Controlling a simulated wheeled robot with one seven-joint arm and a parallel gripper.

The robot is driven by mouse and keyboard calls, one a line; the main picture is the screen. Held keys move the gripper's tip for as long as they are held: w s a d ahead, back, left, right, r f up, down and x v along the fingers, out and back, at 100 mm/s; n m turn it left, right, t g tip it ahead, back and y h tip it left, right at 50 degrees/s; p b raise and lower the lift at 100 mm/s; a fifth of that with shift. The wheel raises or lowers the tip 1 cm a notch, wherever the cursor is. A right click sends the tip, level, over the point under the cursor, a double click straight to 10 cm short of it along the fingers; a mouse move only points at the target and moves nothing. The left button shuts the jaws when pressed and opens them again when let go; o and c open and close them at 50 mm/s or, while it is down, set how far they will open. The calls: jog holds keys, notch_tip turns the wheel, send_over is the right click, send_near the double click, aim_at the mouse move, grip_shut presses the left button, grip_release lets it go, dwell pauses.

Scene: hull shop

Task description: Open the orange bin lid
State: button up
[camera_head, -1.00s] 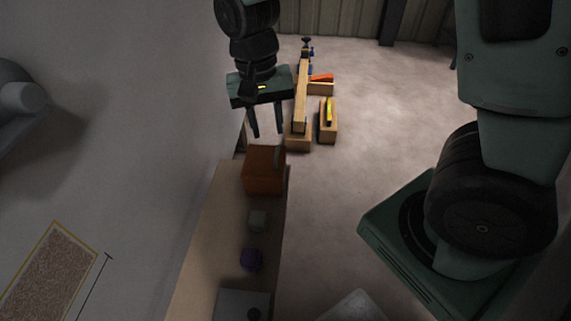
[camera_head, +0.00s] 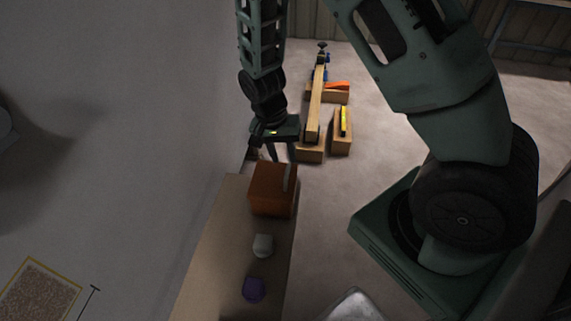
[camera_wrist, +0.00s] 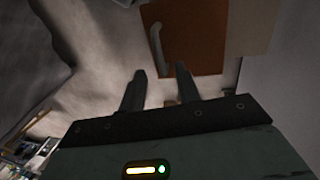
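The orange bin (camera_head: 270,192) stands on the far end of a narrow tan bench, its lid lying flat on top. A pale grey upright handle shows at the lid's right side (camera_head: 287,178). In the wrist view the orange lid (camera_wrist: 195,40) fills the upper middle, with the pale curved handle (camera_wrist: 157,45) along its left edge. My gripper (camera_head: 281,152) is just beyond the bin, fingers pointing down and spread apart. In the wrist view my gripper (camera_wrist: 160,80) has an empty gap between its fingers, below the handle's end. I see no contact with the handle.
The tan bench (camera_head: 215,255) also bears a grey block (camera_head: 263,245) and a purple piece (camera_head: 254,289), nearer than the bin. A wall runs along the left. Wooden blocks and a beam (camera_head: 314,105) stand beyond on the floor. Open floor (camera_head: 325,220) lies right of the bench.

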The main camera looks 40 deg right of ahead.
aim_at(287, 170)
jog(key=shift+s+d+f, duration=0.15)
jog(key=shift+f, duration=0.85)
jog(key=shift+s+d+f, duration=0.1)
jog(key=shift+s+f, duration=0.05)
jog(key=shift+f, duration=0.8)
grip_shut()
jog(key=w+a+p, duration=0.1)
jog(key=w+a, duration=0.7)
jog(key=shift+w+a+p, duration=0.2)
jog(key=shift+w+p, duration=0.1)
jog(key=shift+w, duration=0.05)
grip_release()
notch_tip(287, 170, up, 17)
jog(key=w+a, duration=0.2)
jog(key=shift+w+a, duration=0.15)
jog(key=shift+a, duration=0.05)
